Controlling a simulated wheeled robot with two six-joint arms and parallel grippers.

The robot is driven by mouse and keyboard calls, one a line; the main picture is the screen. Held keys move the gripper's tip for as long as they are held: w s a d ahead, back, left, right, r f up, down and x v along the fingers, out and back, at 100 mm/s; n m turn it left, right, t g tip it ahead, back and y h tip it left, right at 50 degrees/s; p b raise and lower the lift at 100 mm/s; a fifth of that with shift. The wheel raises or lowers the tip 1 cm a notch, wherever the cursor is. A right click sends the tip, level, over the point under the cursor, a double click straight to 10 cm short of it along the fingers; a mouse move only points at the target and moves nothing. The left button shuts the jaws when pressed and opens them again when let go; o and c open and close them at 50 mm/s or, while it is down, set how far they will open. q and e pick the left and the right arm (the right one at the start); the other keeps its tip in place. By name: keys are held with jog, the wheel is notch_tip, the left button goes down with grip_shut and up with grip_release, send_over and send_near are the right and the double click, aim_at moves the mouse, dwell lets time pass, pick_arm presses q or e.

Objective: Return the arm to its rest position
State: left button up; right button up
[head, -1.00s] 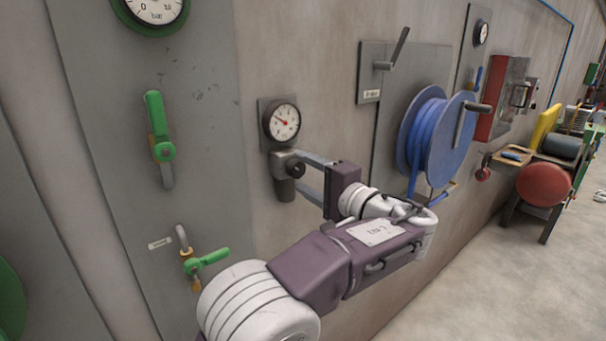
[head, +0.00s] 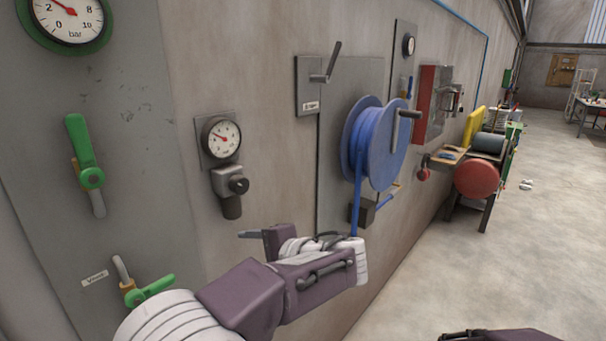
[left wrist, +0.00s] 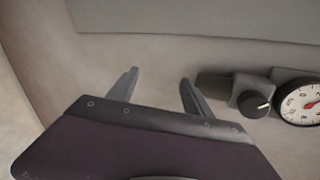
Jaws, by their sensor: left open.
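My left arm comes in from the lower left in the head view. My left gripper (head: 249,235) is beside the wall, below and slightly right of the regulator (head: 232,190) with its dark knob, and apart from it. One finger shows clearly there; the other is mostly hidden. In the left wrist view both fingers of my left gripper (left wrist: 160,77) stand apart with nothing between them. The regulator knob (left wrist: 252,103) is right of the fingers, beside the small gauge (left wrist: 304,102).
Green-handled valves (head: 92,178) and (head: 150,290) are on the grey panel at left. A blue hose reel (head: 375,140) and a crank lever (head: 331,65) stick out from the wall. A red drum (head: 476,179) stands farther back. Open floor (head: 480,270) lies at right.

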pick_arm(q)
jog(key=s+a+f+n+g+h, duration=0.2)
jog(key=s+f+n+h, duration=0.3)
jog(key=s+f, duration=0.4)
jog(key=s+a+f+n+g+h+p, duration=0.1)
jog(key=s+f+n+g+h, duration=0.3)
jog(key=s+f, duration=0.6)
notch_tip(320, 180, down, 5)
jog(key=shift+s+a+f+n+g+h, duration=0.1)
jog(key=shift+s+a+n+g+h, duration=0.2)
jog(key=shift+a+n+h, duration=0.5)
jog(key=shift+d+m, duration=0.1)
jog(key=shift+m, duration=0.2)
dwell(0.7)
